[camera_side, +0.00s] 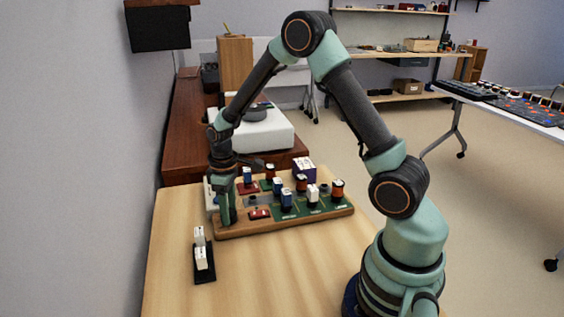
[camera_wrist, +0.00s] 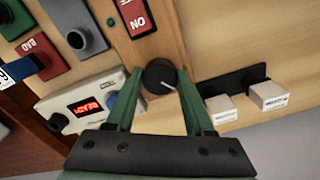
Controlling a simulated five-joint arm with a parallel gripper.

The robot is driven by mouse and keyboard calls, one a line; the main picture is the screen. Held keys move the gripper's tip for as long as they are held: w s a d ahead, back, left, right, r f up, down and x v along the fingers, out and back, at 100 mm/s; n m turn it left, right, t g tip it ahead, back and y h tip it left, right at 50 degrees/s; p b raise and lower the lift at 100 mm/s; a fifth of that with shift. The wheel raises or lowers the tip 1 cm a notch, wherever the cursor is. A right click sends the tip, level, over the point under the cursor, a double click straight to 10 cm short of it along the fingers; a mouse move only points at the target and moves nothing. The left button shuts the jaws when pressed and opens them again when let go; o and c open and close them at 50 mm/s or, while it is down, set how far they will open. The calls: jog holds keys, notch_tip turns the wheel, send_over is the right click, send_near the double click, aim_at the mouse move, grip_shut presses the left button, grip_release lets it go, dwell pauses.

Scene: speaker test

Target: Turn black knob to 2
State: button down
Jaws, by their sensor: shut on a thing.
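The black knob (camera_wrist: 159,73) is round, with a white pointer line aimed to the lower right in the wrist view. It stands on the wooden board (camera_wrist: 160,42), below a red block with white lettering (camera_wrist: 136,17). My gripper (camera_wrist: 157,78) has its two green fingers on either side of the knob and is shut on it. In the side view my gripper (camera_side: 228,217) points down at the left end of the wooden board (camera_side: 290,226), and the knob is hidden there. No number marks around the knob can be made out.
A white box with a red lit display (camera_wrist: 87,107) sits close left of the knob; its digits are unclear. A black holder with two white blocks (camera_side: 203,262) lies on the table in front. Several coloured modules fill the board.

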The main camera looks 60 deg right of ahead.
jog(key=m, duration=0.3)
jog(key=shift+m, duration=2.3)
jog(key=c, duration=0.6)
grip_release()
jog(key=shift+o, duration=0.2)
notch_tip(320, 180, up, 12)
